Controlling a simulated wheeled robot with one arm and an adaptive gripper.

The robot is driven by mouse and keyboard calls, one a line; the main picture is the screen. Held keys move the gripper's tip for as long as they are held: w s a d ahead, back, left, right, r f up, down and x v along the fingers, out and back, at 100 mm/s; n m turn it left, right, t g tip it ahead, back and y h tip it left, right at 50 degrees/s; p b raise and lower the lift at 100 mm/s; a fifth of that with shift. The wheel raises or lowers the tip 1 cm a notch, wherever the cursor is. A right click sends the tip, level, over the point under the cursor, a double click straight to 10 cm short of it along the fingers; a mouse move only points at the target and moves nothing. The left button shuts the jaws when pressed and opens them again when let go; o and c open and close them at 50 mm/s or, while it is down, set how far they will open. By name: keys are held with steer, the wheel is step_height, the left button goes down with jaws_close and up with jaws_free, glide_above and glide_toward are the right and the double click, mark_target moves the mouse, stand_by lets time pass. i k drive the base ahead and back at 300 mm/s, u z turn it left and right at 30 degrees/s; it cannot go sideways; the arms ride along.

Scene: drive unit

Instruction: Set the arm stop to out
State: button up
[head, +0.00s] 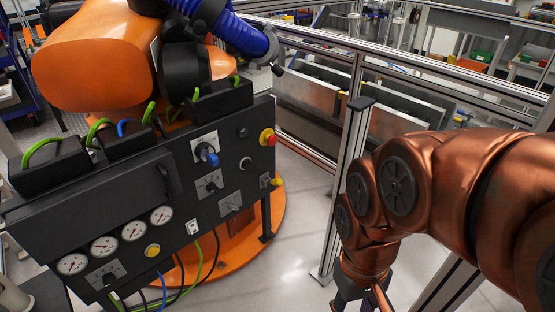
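A red mushroom-head stop button (268,137) with a yellow surround is at the upper right edge of the black control panel (120,193). It looks like the arm stop; no label is readable. At this angle I cannot tell whether its head is in or out. My gripper (362,300) is at the bottom edge, right of the panel and well apart from it, pointing down. It is mostly cut off by the frame, so its fingers' opening does not show.
A blue rotary knob (208,155), black switches, gauges and a yellow button (153,250) are on the panel. An orange industrial robot (95,60) stands behind it. A metal frame post (347,165) rises between panel and my arm. Pale floor lies between them.

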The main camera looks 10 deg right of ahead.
mark_target(272, 140)
steer(key=u, duration=0.35)
steer(key=i, duration=0.9)
steer(key=u, duration=0.2)
